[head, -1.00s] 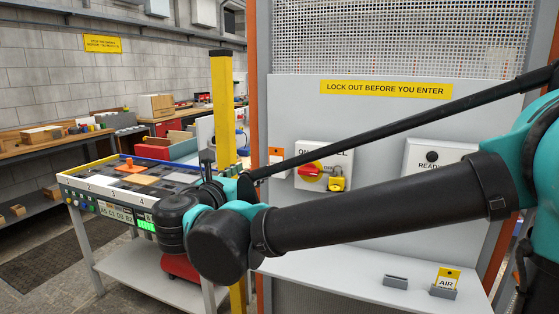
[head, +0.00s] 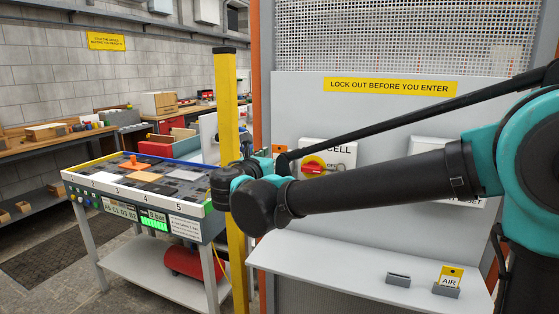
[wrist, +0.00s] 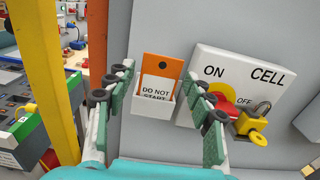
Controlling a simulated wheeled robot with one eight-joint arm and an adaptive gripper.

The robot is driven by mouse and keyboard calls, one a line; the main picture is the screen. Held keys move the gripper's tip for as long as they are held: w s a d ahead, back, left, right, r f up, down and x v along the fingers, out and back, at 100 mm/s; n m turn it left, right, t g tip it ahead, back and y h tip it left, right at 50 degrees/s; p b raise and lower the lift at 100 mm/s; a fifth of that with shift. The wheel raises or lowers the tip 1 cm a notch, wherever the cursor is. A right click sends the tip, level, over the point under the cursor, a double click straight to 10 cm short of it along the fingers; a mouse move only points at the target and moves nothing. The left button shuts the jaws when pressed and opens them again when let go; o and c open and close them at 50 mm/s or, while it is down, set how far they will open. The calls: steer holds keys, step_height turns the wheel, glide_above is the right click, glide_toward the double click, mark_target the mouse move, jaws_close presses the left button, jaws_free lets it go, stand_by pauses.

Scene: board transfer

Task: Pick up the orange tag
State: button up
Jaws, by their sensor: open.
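The orange tag (wrist: 162,68) shows in the wrist view, upright at the grey panel, with a white face reading "DO NOT START". Its lower part sits in a white holder (wrist: 152,109) on the panel. My gripper (wrist: 158,76) is open and empty, with one finger to the left of the tag and the other to the right. Neither finger visibly touches the tag; the distance in depth is hard to tell. In the head view my arm's end covers most of the tag's area.
Right of the tag, close to the right finger, is an ON/OFF switch box with a red knob (wrist: 224,109) and a yellow padlock (wrist: 250,129). A yellow post (head: 229,90) stands to the left, beside the board table (head: 196,208). A shelf (head: 330,278) juts out below.

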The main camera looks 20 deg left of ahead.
mark_target(279, 152)
steer(key=w, duration=0.3)
steer(key=shift+w+f, duration=0.1)
steer(key=shift+w, duration=0.1)
steer(key=c, duration=0.6)
step_height(279, 152, up, 21)
stand_by(0.5)
